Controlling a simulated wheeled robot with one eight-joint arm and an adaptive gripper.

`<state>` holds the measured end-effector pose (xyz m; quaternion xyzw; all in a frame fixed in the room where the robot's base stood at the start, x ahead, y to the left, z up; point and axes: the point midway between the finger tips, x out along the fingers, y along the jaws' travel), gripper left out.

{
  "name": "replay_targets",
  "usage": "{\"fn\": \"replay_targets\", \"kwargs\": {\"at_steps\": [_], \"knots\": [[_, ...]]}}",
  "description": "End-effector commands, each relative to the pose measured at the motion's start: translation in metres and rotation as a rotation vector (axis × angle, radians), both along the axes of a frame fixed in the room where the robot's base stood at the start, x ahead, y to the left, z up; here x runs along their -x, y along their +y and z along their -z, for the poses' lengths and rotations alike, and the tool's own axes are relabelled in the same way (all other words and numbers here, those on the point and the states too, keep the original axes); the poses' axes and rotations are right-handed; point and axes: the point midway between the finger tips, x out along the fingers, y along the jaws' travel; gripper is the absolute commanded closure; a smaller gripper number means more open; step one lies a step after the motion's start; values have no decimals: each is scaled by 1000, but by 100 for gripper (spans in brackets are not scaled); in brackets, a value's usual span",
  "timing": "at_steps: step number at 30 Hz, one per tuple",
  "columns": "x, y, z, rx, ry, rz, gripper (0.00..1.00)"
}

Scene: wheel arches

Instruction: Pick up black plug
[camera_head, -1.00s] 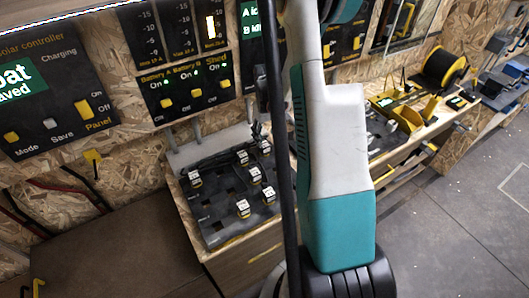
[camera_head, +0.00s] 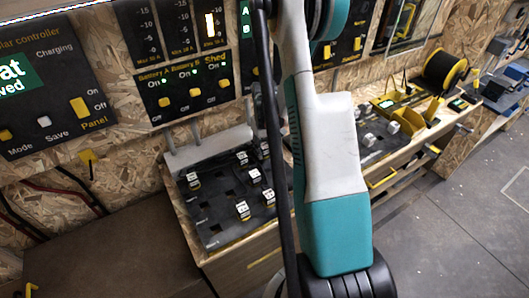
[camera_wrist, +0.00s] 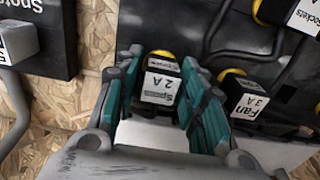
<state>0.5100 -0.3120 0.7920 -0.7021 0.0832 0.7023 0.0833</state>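In the head view my gripper is not clearly seen, as my white and teal arm blocks that area. Several dark plugs with white labels, one of them a plug at the front (camera_head: 242,209), stand on a black board (camera_head: 214,184) on the bench.
A second plug labelled "Fan 3 A" (camera_wrist: 243,98) sits close to the right finger. Another labelled plug (camera_wrist: 302,15) is at the top right, with dark cables nearby. A black box (camera_wrist: 50,60) is at the left. Switch panels (camera_head: 190,95) line the wall.

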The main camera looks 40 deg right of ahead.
Motion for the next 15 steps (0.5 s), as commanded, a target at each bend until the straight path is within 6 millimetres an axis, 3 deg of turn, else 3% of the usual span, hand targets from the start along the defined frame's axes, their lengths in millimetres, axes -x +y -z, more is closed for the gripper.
{"fn": "replay_targets", "kwargs": {"at_steps": [1,3,15], "knots": [[0,0,0,0,0,0,82],[0,0,0,0,0,0,96],[0,0,-3,0,0,0,96]]}}
